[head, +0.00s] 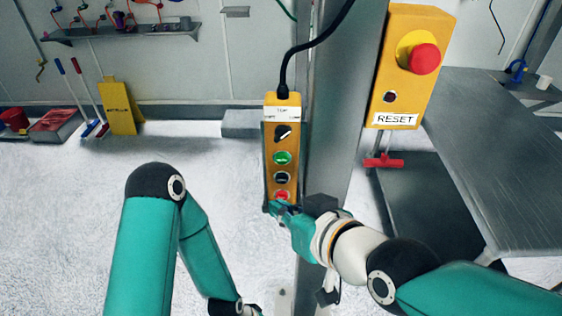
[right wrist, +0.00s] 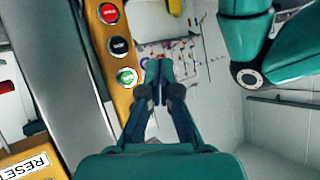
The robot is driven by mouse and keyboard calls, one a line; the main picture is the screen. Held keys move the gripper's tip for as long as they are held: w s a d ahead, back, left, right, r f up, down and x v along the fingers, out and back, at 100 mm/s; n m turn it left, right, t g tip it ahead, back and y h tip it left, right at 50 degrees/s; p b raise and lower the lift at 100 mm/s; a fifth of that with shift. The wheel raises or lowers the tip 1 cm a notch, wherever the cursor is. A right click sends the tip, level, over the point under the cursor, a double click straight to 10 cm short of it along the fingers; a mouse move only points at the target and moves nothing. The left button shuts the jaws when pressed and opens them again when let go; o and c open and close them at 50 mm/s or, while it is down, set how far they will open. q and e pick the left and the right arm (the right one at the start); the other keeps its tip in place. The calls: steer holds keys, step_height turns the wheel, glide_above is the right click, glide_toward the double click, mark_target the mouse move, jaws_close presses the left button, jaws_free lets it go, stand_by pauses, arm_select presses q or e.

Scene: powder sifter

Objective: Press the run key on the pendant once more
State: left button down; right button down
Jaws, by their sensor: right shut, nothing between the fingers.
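The yellow pendant (head: 268,160) hangs upright by a black cable at the grey post. From top to bottom it has a black selector (head: 282,132), a green key (head: 282,158), a black key (head: 282,178) and a red key (head: 282,194). Key lettering is too small to read. My right gripper (head: 272,207) is shut and empty, overlapping the pendant's lower end in the head view. In the right wrist view its closed fingertips (right wrist: 158,68) appear just right of the green key (right wrist: 126,76); contact cannot be told. My left gripper is out of view.
A yellow RESET box (head: 385,65) with a red mushroom button (head: 424,58) is on the post's right. A grey metal table (head: 500,150) stands at the right. A yellow floor sign (head: 120,105) stands at the back left. The floor at left is mostly clear.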

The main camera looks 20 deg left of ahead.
mark_target(282, 159)
steer(key=shift+w+a+b, duration=0.35)
steer(key=shift+w+b, duration=0.5)
steer(key=shift+w, duration=0.45)
steer(key=shift+w+a+b, duration=0.4)
steer(key=shift+w+b, duration=0.45)
steer(key=shift+w, duration=0.5)
steer(key=shift+w+a+b, duration=0.35)
steer(key=shift+w+b, duration=0.5)
steer(key=shift+w, duration=0.45)
steer(key=shift+w, duration=0.15)
steer(key=shift+w+a, duration=0.1)
steer(key=shift+w, duration=0.15)
